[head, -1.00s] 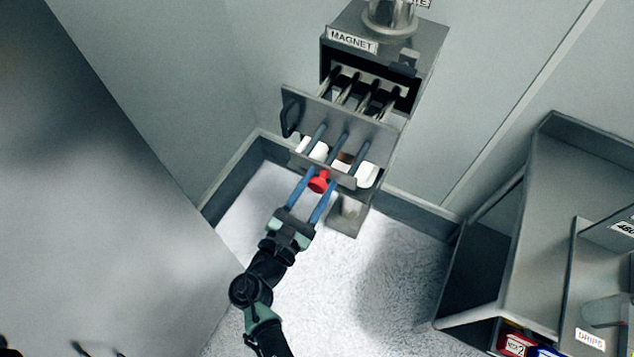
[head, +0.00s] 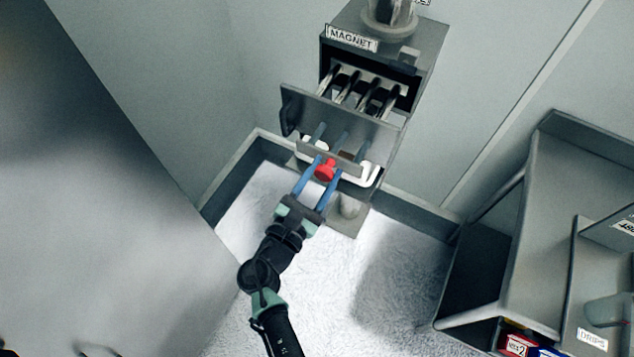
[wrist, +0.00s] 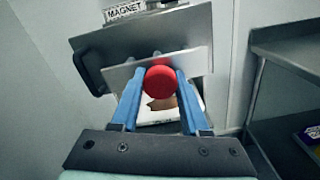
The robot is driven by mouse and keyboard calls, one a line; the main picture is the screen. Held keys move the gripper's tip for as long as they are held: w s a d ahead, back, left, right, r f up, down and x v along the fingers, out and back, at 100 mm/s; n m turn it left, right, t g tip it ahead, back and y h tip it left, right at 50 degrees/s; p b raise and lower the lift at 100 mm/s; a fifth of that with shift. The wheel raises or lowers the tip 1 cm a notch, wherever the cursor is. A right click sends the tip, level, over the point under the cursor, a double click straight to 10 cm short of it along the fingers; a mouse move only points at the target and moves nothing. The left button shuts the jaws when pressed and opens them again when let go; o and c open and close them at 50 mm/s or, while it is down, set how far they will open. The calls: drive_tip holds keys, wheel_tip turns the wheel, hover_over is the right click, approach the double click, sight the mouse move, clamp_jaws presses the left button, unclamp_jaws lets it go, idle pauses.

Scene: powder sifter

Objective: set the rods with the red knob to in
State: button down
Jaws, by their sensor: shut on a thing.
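The red knob (head: 325,171) is on the front of a grey bar (head: 345,165), which is joined by blue-grey rods (head: 342,143) to a grey plate (head: 340,118). Behind the plate, several shiny rods (head: 352,92) reach into the dark opening of the box labelled MAGNET (head: 350,38). My gripper (head: 318,183) has its blue fingers on either side of the knob and is shut on it. In the wrist view the knob (wrist: 160,82) sits between the two fingertips, with the bar (wrist: 118,72) right behind it.
A white tray (head: 368,178) lies below the bar, partly hidden. A grey shelf unit (head: 480,235) stands at the right with red and blue boxes (head: 517,345). A large grey surface (head: 110,220) fills the left. Pale floor lies between.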

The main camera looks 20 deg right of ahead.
sight(339, 146)
drive_tip(key=b+x, duration=0.1)
drive_tip(key=x, duration=0.5)
drive_tip(key=shift+d+f+b, duration=0.1)
drive_tip(key=shift+f+b, duration=0.05)
drive_tip(key=shift+b, duration=0.25)
drive_tip(key=shift+w+d, duration=0.35)
drive_tip(key=shift+c, duration=2)
unclamp_jaws()
drive_tip(key=shift+s+a, duration=0.1)
drive_tip(key=shift+a, duration=0.05)
drive_tip(key=b+v, duration=0.2)
drive_tip(key=v, duration=1)
drive_tip(key=shift+s+a, duration=0.25)
drive_tip(key=shift+a, duration=0.05)
